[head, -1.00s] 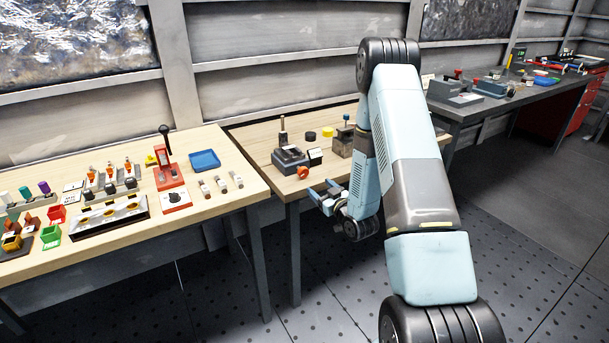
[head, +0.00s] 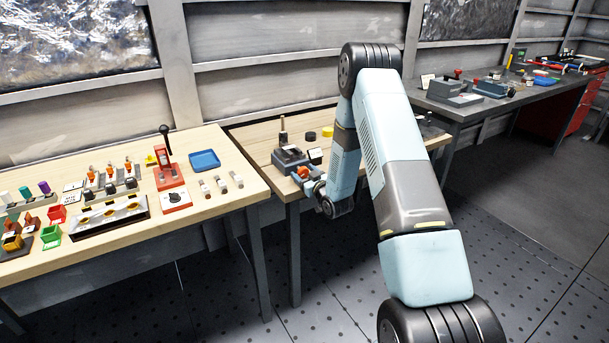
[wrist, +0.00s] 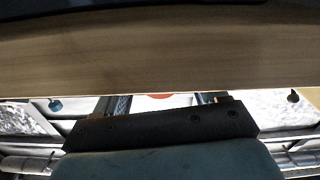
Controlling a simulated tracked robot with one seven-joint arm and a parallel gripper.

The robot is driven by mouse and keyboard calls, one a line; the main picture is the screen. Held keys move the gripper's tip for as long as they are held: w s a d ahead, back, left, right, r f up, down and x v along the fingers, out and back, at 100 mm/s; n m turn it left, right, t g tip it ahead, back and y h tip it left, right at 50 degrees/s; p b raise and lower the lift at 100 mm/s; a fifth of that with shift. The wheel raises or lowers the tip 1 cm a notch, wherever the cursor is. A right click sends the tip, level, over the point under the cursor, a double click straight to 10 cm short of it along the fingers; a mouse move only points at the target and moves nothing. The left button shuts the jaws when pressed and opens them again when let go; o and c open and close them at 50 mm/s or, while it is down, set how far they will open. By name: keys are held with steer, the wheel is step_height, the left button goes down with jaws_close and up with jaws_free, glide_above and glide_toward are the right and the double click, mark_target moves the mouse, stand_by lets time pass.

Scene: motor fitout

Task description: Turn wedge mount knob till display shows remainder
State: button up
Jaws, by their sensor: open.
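The grey wedge mount (head: 288,157) stands near the front edge of the middle wooden bench. Its orange knob (head: 303,172) faces the front of the bench. A small dark block with a white top (head: 315,155), which may be the display, sits beside it; no reading is legible. My gripper (head: 306,182) is open right at the knob, with its fingers partly hidden by my wrist. In the wrist view, a sliver of orange-red (wrist: 157,96) shows between the two fingers; I cannot tell whether they touch it.
A yellow disc (head: 327,132) and a dark disc (head: 311,136) lie behind the mount. The left bench carries a red lever press (head: 168,175), a blue tray (head: 205,160) and several small parts. The floor in front is clear.

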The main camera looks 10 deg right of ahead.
steer(key=shift+c, duration=0.4)
steer(key=c, duration=1)
steer(key=shift+m, duration=1.5)
steer(key=o, duration=1.1)
steer(key=shift+s+d, duration=0.1)
steer(key=v, duration=1.3)
steer(key=shift+s+d, duration=0.1)
steer(key=shift+s, duration=0.2)
